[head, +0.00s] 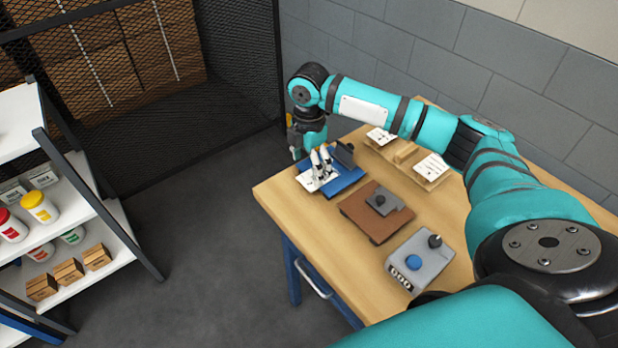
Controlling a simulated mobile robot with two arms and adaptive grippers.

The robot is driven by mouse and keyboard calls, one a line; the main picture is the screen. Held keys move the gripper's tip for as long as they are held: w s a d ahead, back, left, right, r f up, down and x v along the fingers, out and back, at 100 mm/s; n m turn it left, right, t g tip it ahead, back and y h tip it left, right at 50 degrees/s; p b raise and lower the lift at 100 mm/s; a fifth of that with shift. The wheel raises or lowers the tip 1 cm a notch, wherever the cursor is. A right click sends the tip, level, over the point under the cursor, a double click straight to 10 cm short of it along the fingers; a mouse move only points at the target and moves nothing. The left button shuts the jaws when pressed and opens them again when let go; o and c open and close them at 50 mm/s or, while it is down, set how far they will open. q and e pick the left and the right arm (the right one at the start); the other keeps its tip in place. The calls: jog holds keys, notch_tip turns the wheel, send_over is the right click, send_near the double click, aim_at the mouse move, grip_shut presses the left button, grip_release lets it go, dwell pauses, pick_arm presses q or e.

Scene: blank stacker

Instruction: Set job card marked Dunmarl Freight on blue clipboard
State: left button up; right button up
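The blue clipboard (347,184) lies at the far left corner of the wooden table, with a dark clip at its upper right side. A white card (306,181) lies over its left part, under my fingertips; its marking is too small to read. My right gripper (322,175) points down at this card, its two pale fingers close together. I cannot tell whether they pinch the card or only stand over it. Two more white cards with print, one (381,136) farther back and one (432,166) nearer, rest on a wooden holder (405,155). My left gripper is out of view.
A brown clipboard (360,212) with a grey clip lies mid-table. A grey box (435,266) with a blue button and black knob stands nearer. A shelf (110,248) with jars and cartons is at left, across open floor. A block wall (430,45) runs behind the table (290,215).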

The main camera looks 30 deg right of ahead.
aim_at(309, 181)
notch_tip(309, 181, up, 8)
jog(key=shift+b, duration=0.4)
jog(key=shift+f, duration=0.1)
